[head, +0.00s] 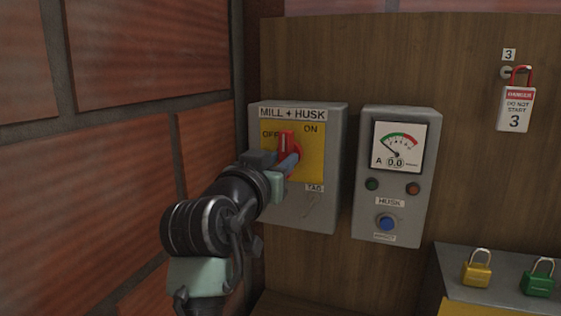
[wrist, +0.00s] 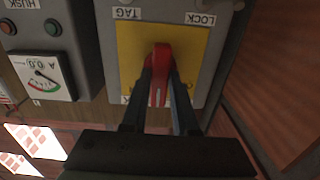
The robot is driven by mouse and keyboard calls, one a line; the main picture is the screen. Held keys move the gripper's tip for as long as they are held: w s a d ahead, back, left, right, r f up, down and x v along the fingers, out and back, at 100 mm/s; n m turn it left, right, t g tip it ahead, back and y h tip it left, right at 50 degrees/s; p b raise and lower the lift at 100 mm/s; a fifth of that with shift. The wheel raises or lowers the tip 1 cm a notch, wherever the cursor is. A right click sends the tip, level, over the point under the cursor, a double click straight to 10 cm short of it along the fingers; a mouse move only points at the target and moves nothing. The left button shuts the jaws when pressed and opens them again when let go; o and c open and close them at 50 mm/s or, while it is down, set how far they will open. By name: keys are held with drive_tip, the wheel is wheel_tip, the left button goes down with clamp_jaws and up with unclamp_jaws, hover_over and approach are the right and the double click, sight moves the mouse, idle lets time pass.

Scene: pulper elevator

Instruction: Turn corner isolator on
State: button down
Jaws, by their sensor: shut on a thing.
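The corner isolator is a grey box labelled MILL + HUSK (head: 293,113) in the corner by the brick wall. It has a yellow plate (head: 316,168) with OFF at left and ON at right, and a red handle (head: 285,140). In the head view the handle's visible end points roughly upright, between the two words. My gripper (head: 287,163) is at the handle, with its fingers partly hidden by my arm. In the upside-down wrist view the fingers (wrist: 160,85) are shut on the red handle (wrist: 161,58), one on each side.
The HUSK box (head: 389,190) stands close on the right, with a gauge (head: 398,147) near 0.0 and a blue button. A danger tag (head: 515,108) hangs at upper right. Yellow (head: 476,273) and green (head: 538,283) padlocks sit on a grey top. The brick wall (head: 100,150) is close on the left.

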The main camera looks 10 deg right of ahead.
drive_tip(key=c, duration=0.7)
unclamp_jaws()
drive_tip(key=b+v, duration=0.2)
drive_tip(key=v, duration=1.1)
drive_tip(key=shift+b, duration=0.4)
drive_tip(key=shift+r, duration=0.1)
drive_tip(key=s+a+r+n+t+y+p, duration=0.1)
drive_tip(key=s+a+r+n+t+y, duration=0.1)
drive_tip(key=r, duration=0.4)
drive_tip(key=s+a+r+n+t+y+p, duration=0.2)
drive_tip(key=s+r+t+y, duration=0.2)
drive_tip(key=s+r+t, duration=0.2)
drive_tip(key=s+a+r+n+t+y+p, duration=0.1)
drive_tip(key=s+a+r+n+t+y, duration=0.1)
drive_tip(key=s+r, duration=0.4)
drive_tip(key=shift+s+r+n+t+y+p, duration=0.1)
drive_tip(key=shift+n+t+y+p, duration=0.15)
drive_tip(key=shift+t+y, duration=0.3)
drive_tip(key=shift+s+r+n+t+y+p, duration=0.15)
drive_tip(key=shift+n+t+y, duration=0.1)
drive_tip(key=shift+t+y, duration=0.3)
drive_tip(key=shift+w+f, duration=0.1)
drive_tip(key=shift+c, duration=0.5)
